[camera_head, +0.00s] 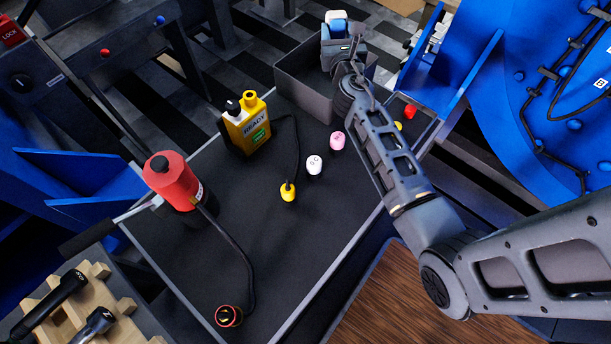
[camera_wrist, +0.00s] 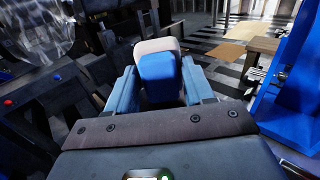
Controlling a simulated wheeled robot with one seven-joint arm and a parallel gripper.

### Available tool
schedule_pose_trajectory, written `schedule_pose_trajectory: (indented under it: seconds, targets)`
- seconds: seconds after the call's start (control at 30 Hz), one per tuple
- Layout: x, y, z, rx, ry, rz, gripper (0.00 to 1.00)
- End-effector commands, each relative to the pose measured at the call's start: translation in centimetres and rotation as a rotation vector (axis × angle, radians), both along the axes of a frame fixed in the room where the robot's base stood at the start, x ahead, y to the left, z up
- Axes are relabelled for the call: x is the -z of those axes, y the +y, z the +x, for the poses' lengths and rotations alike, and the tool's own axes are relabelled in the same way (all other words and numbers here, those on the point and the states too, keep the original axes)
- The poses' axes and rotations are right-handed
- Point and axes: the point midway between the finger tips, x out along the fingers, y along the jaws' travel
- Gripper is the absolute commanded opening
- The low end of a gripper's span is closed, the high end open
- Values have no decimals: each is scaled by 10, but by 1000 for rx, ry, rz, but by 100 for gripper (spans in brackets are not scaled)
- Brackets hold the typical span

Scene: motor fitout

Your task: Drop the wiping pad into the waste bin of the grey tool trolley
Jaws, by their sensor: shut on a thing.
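The wiping pad (camera_head: 337,22) is blue and white and sits between the fingers of my gripper (camera_head: 338,38) at the top of the head view. In the wrist view the wiping pad (camera_wrist: 158,75) shows between the two fingers of my gripper (camera_wrist: 160,90), which is shut on it. The waste bin (camera_head: 304,94) is a dark grey open box at the far end of the grey tool trolley (camera_head: 240,215). In the head view my gripper overlaps the bin's back right part. How high the pad is above the bin is hard to tell. The bin's floor is partly hidden by my arm.
A blue structure (camera_head: 540,110) rises at right. The trolley's middle is mostly clear.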

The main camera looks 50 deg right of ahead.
Motion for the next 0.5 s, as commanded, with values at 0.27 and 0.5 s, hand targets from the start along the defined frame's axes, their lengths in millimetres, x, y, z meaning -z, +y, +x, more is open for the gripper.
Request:
schedule_pose_trajectory:
  seconds: [0.27,0.5]
  targets:
    - [29,0,0,0,-1,-1,24]
    - [28,0,0,0,-1,-1,24]
